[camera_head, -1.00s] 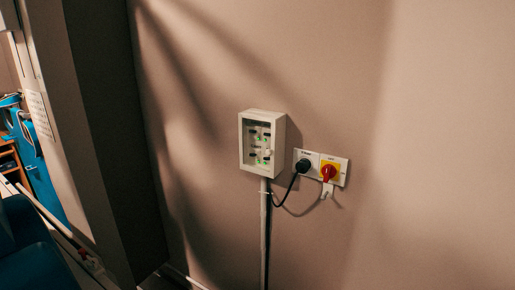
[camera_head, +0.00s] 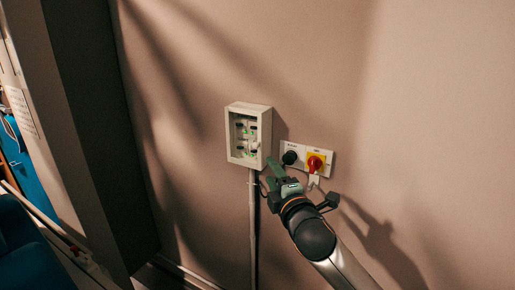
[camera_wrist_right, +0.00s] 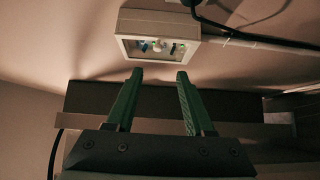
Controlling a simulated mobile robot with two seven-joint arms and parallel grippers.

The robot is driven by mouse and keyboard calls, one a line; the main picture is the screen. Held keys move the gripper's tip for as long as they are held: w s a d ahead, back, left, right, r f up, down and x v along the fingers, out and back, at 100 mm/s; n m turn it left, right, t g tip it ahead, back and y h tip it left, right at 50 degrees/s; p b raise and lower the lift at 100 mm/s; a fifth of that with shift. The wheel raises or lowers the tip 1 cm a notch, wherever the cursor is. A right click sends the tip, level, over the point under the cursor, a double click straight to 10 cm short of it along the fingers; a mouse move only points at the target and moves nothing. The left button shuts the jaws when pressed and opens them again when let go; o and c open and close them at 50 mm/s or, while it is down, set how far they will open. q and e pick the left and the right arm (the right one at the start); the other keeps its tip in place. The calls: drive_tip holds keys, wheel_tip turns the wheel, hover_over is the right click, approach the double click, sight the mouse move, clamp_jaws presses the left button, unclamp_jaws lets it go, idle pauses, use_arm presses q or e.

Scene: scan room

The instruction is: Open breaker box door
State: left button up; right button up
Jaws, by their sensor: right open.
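The breaker box (camera_head: 249,134) is a pale box on the wall with a framed clear front. Its door looks closed, with switches and small green lights behind it. My right gripper (camera_head: 268,171) is just below the box's lower right corner. In the wrist view its two green fingers (camera_wrist_right: 159,75) are apart with nothing between them, and the box is beyond their tips. My left gripper is not in view.
A wall plate right of the box carries a black plug (camera_head: 290,157) with a cable and a red-and-yellow rotary switch (camera_head: 315,162), close to my right arm. A conduit (camera_head: 253,225) runs down below the box. A dark column (camera_head: 95,130) stands at left. The wall above is clear.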

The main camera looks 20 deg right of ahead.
sight(256, 147)
drive_tip(key=w, duration=0.4)
drive_tip(key=w+p, duration=0.1)
drive_tip(key=w, duration=0.3)
drive_tip(key=w+d, duration=0.1)
drive_tip(key=w, duration=0.3)
drive_tip(key=shift+w+r, duration=0.2)
drive_tip(key=shift+w, duration=0.05)
clamp_jaws()
idle(1.2)
